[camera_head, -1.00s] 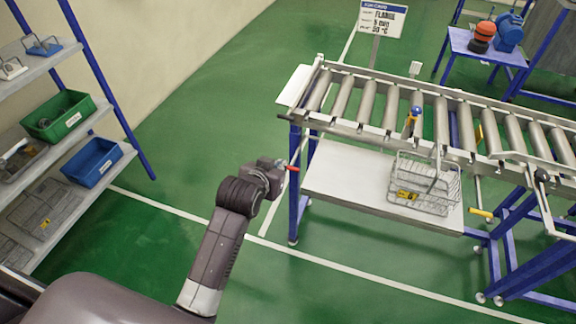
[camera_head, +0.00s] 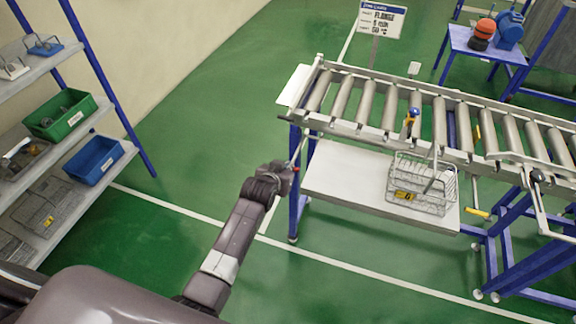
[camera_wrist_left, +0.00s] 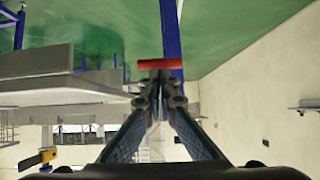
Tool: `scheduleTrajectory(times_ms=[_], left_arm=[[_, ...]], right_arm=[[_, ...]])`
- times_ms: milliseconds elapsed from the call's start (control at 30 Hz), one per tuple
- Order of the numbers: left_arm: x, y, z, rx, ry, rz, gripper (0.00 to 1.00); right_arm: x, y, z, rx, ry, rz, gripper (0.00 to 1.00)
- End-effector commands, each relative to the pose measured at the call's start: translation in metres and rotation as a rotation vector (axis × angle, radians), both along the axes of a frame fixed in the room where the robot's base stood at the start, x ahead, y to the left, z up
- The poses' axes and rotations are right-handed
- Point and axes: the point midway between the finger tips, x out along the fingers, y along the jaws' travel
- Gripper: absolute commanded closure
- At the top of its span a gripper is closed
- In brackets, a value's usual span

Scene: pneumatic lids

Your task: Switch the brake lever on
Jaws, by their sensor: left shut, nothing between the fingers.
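A lever with a thin rod (camera_head: 300,149) hangs at the near left corner of the roller conveyor (camera_head: 345,126). Its red handle shows in the left wrist view (camera_wrist_left: 160,64) as a crosswise bar just beyond the fingertips. In the head view the handle is mostly hidden by my gripper. My left gripper (camera_wrist_left: 158,92) is shut and empty, its tips close together at the red handle; I cannot tell whether they touch it. In the head view the left gripper (camera_head: 287,173) is beside the conveyor's left blue leg. My right gripper is not in view.
A wire basket (camera_head: 423,183) stands on the white lower shelf (camera_head: 340,180). A yellow-handled lever (camera_head: 477,213) sticks out further right. A shelf rack with a green bin (camera_head: 62,115) and blue bin (camera_head: 95,160) stands left. Green floor between is clear.

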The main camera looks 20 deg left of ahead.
Motion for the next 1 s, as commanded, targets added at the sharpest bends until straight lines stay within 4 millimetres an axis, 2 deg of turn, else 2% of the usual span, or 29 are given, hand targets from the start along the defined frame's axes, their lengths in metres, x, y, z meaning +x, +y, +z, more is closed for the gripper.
scheduleTrajectory(times_ms=[367, 800, 900, 1000], left_arm=[[0.000, 0.000, -0.004, 0.000, -0.011, 0.000, 1.00], [-0.003, 0.001, -0.036, -0.007, -0.214, -0.006, 1.00], [-0.003, 0.001, -0.053, -0.007, -0.219, -0.006, 1.00], [-0.001, 0.002, -0.061, -0.007, -0.220, -0.006, 1.00]], right_arm=[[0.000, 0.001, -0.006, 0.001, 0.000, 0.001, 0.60], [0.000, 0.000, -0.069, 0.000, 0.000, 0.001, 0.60], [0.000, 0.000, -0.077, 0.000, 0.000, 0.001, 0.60], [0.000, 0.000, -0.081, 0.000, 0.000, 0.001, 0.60]])
